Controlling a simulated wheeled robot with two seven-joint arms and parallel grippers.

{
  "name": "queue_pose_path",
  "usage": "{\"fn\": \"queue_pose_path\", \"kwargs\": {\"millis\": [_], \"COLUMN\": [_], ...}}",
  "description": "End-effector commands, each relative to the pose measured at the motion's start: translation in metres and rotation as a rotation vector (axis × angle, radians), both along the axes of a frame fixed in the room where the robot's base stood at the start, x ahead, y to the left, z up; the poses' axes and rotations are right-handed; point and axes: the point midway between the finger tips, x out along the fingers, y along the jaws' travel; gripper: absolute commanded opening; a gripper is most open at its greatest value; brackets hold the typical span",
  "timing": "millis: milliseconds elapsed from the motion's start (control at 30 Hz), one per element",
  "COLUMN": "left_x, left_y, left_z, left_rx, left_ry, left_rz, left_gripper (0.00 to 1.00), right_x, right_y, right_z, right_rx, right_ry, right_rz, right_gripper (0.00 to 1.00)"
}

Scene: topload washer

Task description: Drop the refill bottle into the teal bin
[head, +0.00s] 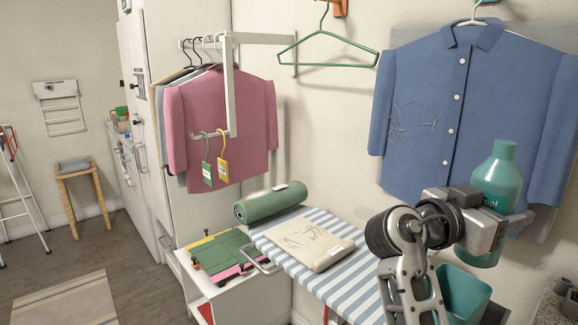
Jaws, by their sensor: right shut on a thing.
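The refill bottle (497,178) is teal with a label, and stands roughly upright in my right gripper (505,222). My right gripper is shut around its middle, and the gripper body hides part of it. The teal bin (464,290) is at the lower right, below the gripper and bottle. My right arm hides part of the bin's left side. The bottle's lower end shows above the bin's level, apart from it as far as I can see. My left gripper is not in view.
A striped ironing board (318,283) with a folded beige cloth (308,245) and a green roll (270,203) lies left of my right arm. A blue shirt (455,110) hangs on the wall behind the bottle. A pink shirt (222,125) hangs from a rack further left.

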Motion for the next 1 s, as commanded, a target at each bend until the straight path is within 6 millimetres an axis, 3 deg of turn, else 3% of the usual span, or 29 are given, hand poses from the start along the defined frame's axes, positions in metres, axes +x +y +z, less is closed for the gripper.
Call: {"fn": "queue_pose_path", "kwargs": {"millis": [167,400,767,800,867,1000], "left_x": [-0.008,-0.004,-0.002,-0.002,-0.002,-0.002], "left_y": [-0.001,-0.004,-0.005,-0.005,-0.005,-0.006], "left_z": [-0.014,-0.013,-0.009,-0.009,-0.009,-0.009], "left_rx": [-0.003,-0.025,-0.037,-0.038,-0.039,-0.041], "left_ry": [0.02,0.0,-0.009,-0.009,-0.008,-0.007], "left_rz": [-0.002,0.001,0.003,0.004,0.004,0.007], "left_gripper": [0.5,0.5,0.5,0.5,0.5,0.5], "right_x": [0.0,0.0,0.0,0.0,0.0,0.0], "right_y": [0.0,0.0,0.0,0.0,0.0,0.0], "right_z": [-0.021,-0.048,-0.053,-0.053,-0.053,-0.053], "right_rx": [-0.002,-0.003,-0.001,-0.001,-0.001,-0.001], "right_ry": [0.003,0.001,0.001,0.001,0.001,0.001], "right_rz": [0.001,0.001,0.001,0.001,0.001,0.001], "right_gripper": [0.29,0.29,0.29,0.69,0.86,0.86]}}
